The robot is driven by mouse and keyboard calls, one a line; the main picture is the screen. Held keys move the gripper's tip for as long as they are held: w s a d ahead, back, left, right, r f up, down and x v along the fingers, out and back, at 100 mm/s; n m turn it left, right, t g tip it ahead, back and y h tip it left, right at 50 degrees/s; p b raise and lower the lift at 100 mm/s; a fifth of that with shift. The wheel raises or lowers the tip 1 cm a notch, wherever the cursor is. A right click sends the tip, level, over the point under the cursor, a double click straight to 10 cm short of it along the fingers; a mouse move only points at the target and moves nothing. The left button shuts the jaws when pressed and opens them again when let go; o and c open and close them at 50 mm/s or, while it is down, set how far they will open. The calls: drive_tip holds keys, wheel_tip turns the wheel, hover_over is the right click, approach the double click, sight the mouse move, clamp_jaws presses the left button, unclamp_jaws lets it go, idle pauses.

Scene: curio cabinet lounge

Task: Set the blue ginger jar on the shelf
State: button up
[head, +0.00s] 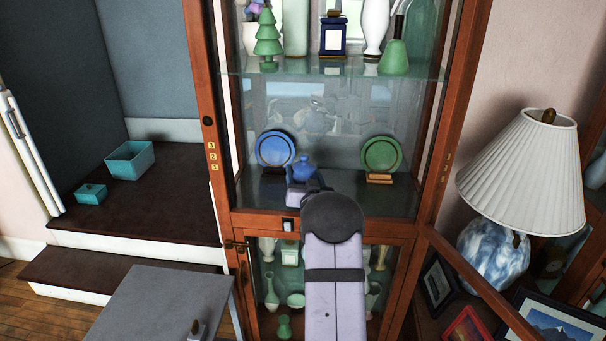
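The blue ginger jar (302,170) is upright inside the cabinet, between a blue plate and a green plate. My gripper (303,183) is right at its lower front, with my arm reaching in from below. My wrist covers the jar's base, so I cannot tell whether the jar rests on the shelf or is held just above it. The fingers are too small and hidden to show whether they are open or shut on the jar. The shelf (385,202) is the cabinet's middle level, and its bare surface shows to the right of my arm.
The blue plate (264,150) stands close left of the jar; the green plate (381,148) stands on a wooden stand to the right. A glass shelf (340,68) with vases is above. Wooden cabinet posts (207,120) bound the opening. A lamp (520,170) stands at right.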

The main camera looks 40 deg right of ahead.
idle(0.3)
drive_tip(key=shift+f, duration=0.2)
drive_tip(key=o, duration=1.3)
